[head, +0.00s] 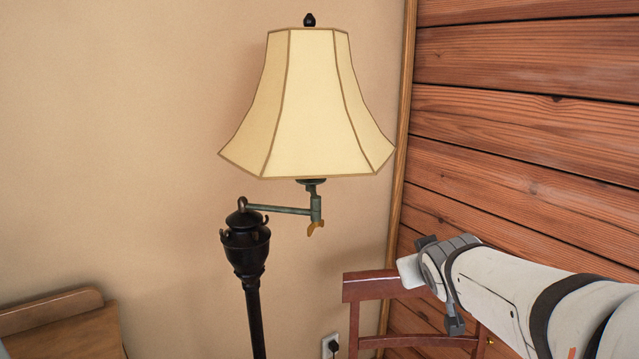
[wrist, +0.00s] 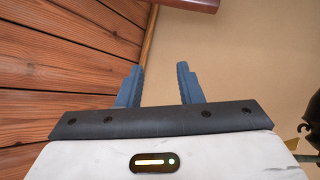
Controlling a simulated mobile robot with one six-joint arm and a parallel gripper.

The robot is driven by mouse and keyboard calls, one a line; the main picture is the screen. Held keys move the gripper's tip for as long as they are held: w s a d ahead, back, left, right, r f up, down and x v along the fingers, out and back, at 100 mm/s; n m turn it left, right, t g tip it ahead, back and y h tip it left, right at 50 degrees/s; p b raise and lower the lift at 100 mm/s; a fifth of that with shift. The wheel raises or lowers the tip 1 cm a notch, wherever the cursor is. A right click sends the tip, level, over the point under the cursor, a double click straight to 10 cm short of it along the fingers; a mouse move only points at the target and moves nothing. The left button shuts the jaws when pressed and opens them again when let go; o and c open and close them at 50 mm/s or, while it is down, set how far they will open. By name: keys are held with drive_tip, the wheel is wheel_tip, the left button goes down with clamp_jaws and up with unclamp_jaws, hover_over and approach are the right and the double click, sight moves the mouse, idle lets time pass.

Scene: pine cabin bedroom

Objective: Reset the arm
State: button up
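My arm (head: 530,290) reaches in from the right edge of the head view, its end in front of a reddish-brown wooden chair back. My gripper (wrist: 159,84) shows in the wrist view as two blue-grey fingers standing apart, with only beige wall seen between them. It is open and holds nothing. In the head view the fingers are not clearly seen.
A floor lamp (head: 310,105) with a cream shade stands left of my arm. The wooden chair (head: 365,289) is close behind the arm's end. A plank wall (head: 530,130) is at right. A wooden furniture piece (head: 60,325) is at lower left, and an outlet (head: 331,346) is low on the wall.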

drive_tip(key=s+a+f+m+g+p, duration=0.1)
drive_tip(key=s+a+f+g, duration=0.1)
drive_tip(key=s, duration=0.7)
drive_tip(key=s+a+f+m+g+y+p, duration=0.1)
drive_tip(key=s+f+g, duration=0.4)
drive_tip(key=s, duration=0.5)
drive_tip(key=shift+s+a+f+g+y+p, duration=0.15)
drive_tip(key=shift+s+a+g+y+p, duration=0.15)
drive_tip(key=shift+a+g+p, duration=0.35)
drive_tip(key=shift+d, duration=0.2)
